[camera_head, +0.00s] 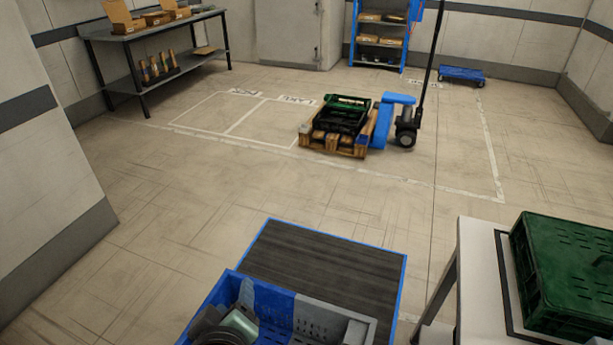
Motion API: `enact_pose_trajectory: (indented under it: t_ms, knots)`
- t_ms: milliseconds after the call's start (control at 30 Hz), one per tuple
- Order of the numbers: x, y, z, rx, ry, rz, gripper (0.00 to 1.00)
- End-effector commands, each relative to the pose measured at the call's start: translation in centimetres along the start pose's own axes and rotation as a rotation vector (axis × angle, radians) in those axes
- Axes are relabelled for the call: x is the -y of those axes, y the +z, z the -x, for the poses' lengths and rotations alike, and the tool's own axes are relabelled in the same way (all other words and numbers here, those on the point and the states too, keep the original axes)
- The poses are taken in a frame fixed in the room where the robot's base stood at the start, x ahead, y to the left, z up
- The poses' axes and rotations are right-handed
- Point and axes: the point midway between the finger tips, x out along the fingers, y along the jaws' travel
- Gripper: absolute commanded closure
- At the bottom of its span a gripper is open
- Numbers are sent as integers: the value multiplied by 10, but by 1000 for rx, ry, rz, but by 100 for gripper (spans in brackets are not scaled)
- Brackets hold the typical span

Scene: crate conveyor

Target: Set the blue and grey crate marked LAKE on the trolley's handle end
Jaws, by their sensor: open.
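The blue and grey crate (282,298) is at the bottom edge, cut off by the frame. Its left part is blue and its right part grey. Loose items lie in it, among them dark rounded parts and a pale green piece. I can read no LAKE mark on it. A flat deck with dark boards and a blue rim, which looks like the trolley (325,262), lies just beyond the crate. The crate covers its near left part; I cannot tell whether it rests on the deck. No handle shows on this deck. My gripper is not in view.
A green crate (568,262) stands on a white table (480,285) at right, close to the deck. Farther off, a pallet (333,145) holds dark crates beside a blue pallet truck (386,118). A small blue trolley (462,74) stands far right.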

Motion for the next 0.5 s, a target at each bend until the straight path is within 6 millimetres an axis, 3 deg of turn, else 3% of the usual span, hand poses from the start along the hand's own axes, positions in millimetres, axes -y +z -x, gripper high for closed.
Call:
enact_pose_trajectory:
  t_ms: [33, 167, 200, 300, 400, 500]
  knots:
    - [-44, -34, 12, -109, 98, -80, 41]
    - [-143, -106, 65, -406, 308, -272, 41]
    - [-172, -125, 88, -504, 367, -322, 41]
    - [-232, -162, 156, -749, 493, -429, 41]
    - [-272, -184, 224, -971, 582, -497, 41]
    - [-293, -196, 278, -1142, 634, -532, 41]
